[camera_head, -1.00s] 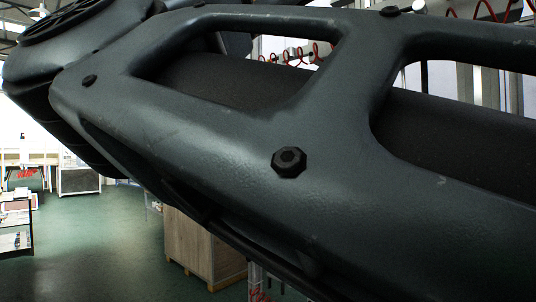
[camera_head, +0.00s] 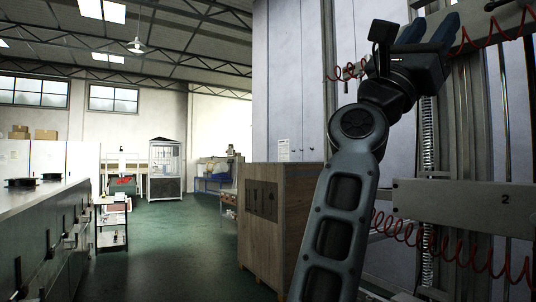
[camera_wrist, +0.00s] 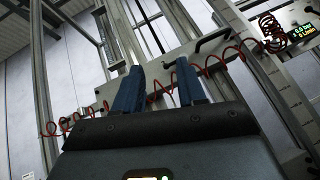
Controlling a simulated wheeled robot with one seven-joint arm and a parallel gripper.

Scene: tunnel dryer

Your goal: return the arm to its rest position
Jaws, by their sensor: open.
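My arm rises from the bottom of the head view, right of the middle, and is raised nearly upright. My gripper (camera_head: 432,28) is at the top right of the head view, pointing up and to the right. In the wrist view its two blue fingers (camera_wrist: 158,88) stand apart with a clear gap and nothing between them. The gripper is in front of the metal frame and panels of the machine. Whether any part touches them cannot be told.
A wooden crate (camera_head: 282,222) stands close left of my arm. A grey panel marked 2 (camera_head: 470,207) and red coiled hoses (camera_head: 455,250) are at right. A long counter (camera_head: 40,225) runs along the left. The green floor (camera_head: 170,245) between counter and crate is clear.

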